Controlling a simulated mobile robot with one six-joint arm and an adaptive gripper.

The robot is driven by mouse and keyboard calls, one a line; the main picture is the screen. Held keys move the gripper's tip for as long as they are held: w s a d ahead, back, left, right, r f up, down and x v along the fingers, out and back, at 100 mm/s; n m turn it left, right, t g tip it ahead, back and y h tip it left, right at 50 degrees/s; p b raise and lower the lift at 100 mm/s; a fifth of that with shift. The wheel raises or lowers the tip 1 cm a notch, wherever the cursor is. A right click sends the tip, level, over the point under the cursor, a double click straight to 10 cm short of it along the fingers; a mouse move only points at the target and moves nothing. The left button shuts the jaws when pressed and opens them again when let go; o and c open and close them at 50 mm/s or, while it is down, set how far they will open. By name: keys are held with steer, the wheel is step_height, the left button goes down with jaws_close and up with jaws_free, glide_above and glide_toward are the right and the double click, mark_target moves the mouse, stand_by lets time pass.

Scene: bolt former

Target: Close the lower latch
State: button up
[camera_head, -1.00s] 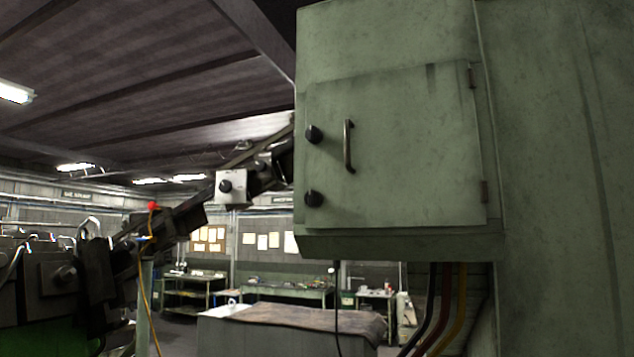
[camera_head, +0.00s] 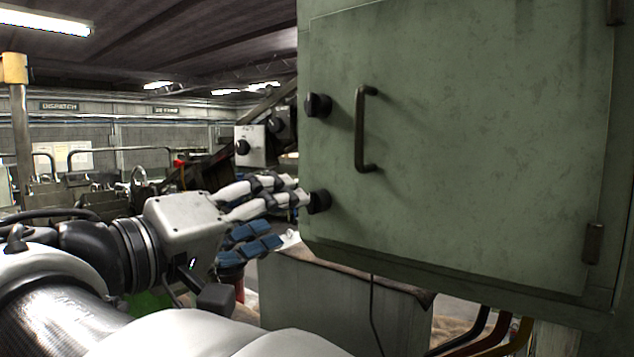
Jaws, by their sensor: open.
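The lower latch is a round black knob (camera_head: 319,201) near the lower left edge of the green cabinet door (camera_head: 450,150). Its turn position is hard to read. The upper latch, a similar black knob (camera_head: 318,105), sits above it. My gripper (camera_head: 285,215) is at the lower latch from the left, fingers spread and open. The tips of its upper white fingers are right by the knob; I cannot tell whether they touch. Its lower blue fingers are below and to the left of the knob. The door lies flat against the cabinet front.
A dark bar handle (camera_head: 361,130) stands out from the door, right of the knobs. A hinge (camera_head: 593,243) is at the door's right. A grey box (camera_head: 345,305) stands below, with cables (camera_head: 490,335) beside it. The space left of the cabinet holds machinery farther back.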

mark_target(310, 203)
steer(key=shift+m, duration=0.7)
steer(key=x, duration=0.8)
steer(key=shift+w+f+b, duration=0.1)
steer(key=shift+f+b, duration=0.1)
steer(key=shift+b, duration=0.1)
steer(key=shift+f+m+b, duration=0.15)
steer(key=shift+m+b, duration=0.55)
steer(key=shift+m, duration=0.3)
steer(key=shift+m+b, duration=0.55)
steer(key=shift+m, duration=0.35)
steer(key=m+b, duration=0.2)
steer(key=b, duration=0.1)
steer(key=shift+s+a, duration=0.2)
steer(key=shift+s, duration=0.05)
steer(key=shift+w+d+m+b, duration=0.15)
steer(key=shift+w+m+b, duration=0.05)
steer(key=shift+m+b, duration=1)
steer(key=shift+s+r+m+b, duration=0.1)
steer(key=shift+r+m+b, duration=0.1)
steer(key=shift+m+b, duration=0.35)
steer(key=shift+r, duration=0.2)
steer(key=shift+c, duration=0.2)
